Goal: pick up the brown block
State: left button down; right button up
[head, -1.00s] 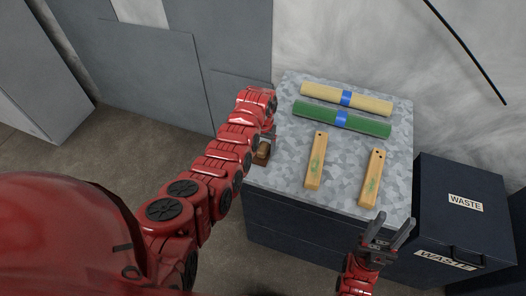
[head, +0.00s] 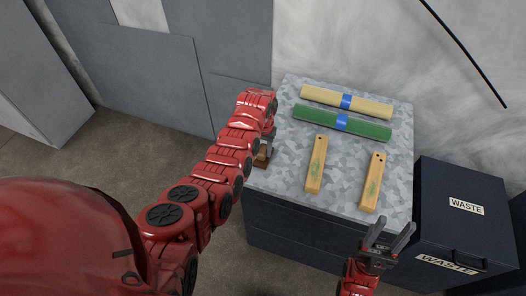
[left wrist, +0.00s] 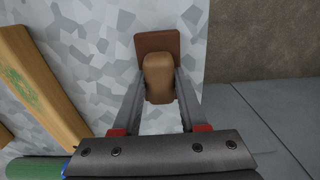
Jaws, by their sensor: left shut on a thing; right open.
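The brown block (head: 261,160) is at the left edge of the grey speckled table top, partly hidden by my left gripper (head: 267,146). In the left wrist view it shows as a rounded brown block (left wrist: 158,80) with a flatter, redder brown square part (left wrist: 157,42) at its far end. My left gripper (left wrist: 161,92) is shut on it, one finger on each side. Whether it is clear of the table top I cannot tell. My right gripper (head: 393,226) is open and empty, in front of the table's near right corner.
On the table top (head: 283,165) lie two wooden bars (head: 316,165) (head: 373,183) with green marks, a green roll (head: 320,120) and a cream roll (head: 320,95), both with blue bands. A dark waste bin (head: 460,180) stands to the right.

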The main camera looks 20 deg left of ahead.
aim_at(265, 155)
pick_arm(q)
jog(key=shift+r, duration=0.15)
notch_tip(265, 155, up, 2)
jog(key=shift+d+r+b, duration=0.1)
jog(key=shift+r+b, duration=0.05)
jog(key=shift+b, duration=1.05)
jog(key=shift+s+d+r, duration=0.1)
jog(key=shift+s+d, duration=0.25)
jog(key=shift+s, duration=0.2)
jog(key=shift+s+d, duration=0.3)
jog(key=shift+s, duration=0.25)
jog(key=s+p, duration=0.1)
jog(key=p, duration=0.1)
jog(key=s+d+r+p, duration=0.1)
jog(key=shift+r+p, duration=0.25)
jog(key=shift+p, duration=0.15)
jog(key=s+d+p, duration=0.4)
jog(key=s+d, duration=0.1)
jog(key=s, duration=0.4)
jog(key=shift+s+d, duration=0.3)
jog(key=shift+s, duration=0.05)
